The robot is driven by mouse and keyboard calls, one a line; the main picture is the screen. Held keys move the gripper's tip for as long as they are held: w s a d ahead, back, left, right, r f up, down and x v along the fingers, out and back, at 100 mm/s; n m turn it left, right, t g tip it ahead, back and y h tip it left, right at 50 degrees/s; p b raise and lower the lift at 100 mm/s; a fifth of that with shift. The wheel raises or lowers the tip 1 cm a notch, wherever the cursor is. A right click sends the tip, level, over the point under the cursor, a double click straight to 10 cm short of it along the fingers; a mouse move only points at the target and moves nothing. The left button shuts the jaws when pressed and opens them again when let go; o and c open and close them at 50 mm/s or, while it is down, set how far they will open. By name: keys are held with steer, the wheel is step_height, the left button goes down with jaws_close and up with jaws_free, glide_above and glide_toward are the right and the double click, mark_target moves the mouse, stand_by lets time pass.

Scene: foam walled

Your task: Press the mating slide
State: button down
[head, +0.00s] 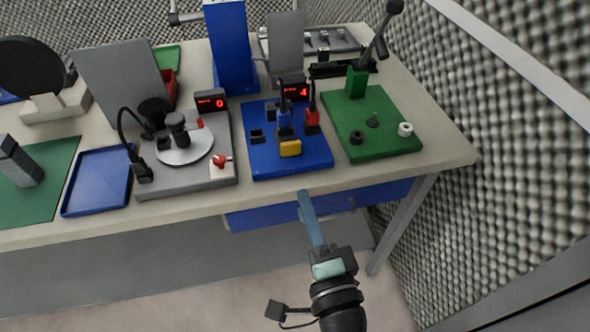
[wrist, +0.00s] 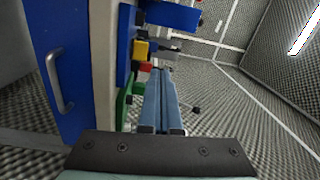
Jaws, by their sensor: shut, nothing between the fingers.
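A blue fixture board (head: 262,165) lies near the table's front edge. It carries a yellow block (head: 290,148) at its front, a blue connector piece (head: 284,122), a red piece (head: 312,120) and small black blocks. I cannot tell for certain which piece is the mating slide. The yellow block (wrist: 141,50) and the blue board (wrist: 125,45) also show in the wrist view. My gripper (head: 303,194) is shut and empty, its long blue fingers just in front of the table edge, apart from the board. The fingers show together in the wrist view (wrist: 158,75).
A green board (head: 385,145) with a lever (head: 380,40) stands right of the blue board. A grey station (head: 205,175) with a round plate stands left. A blue drawer (head: 275,214) with a handle (wrist: 57,80) is under the tabletop. Foam walls close the right side.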

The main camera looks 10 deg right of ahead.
steer(key=shift+m+h, duration=0.3)
steer(key=shift+m, duration=0.5)
steer(key=f, duration=0.1)
steer(key=s+f, duration=0.1)
steer(key=d+f, duration=0.1)
steer(key=shift+s+d+f, duration=0.1)
steer(key=shift+s+f, duration=0.15)
steer(key=shift+s, duration=0.1)
steer(key=shift+w, duration=0.1)
steer(key=p, duration=0.2)
glide_toward(292, 149)
steer(key=w, duration=0.5)
steer(key=shift+w, duration=0.95)
steer(key=shift+w, duration=0.1)
steer(key=shift+w+a, duration=0.2)
steer(key=shift+w, duration=1.2)
steer(key=shift+r, duration=0.2)
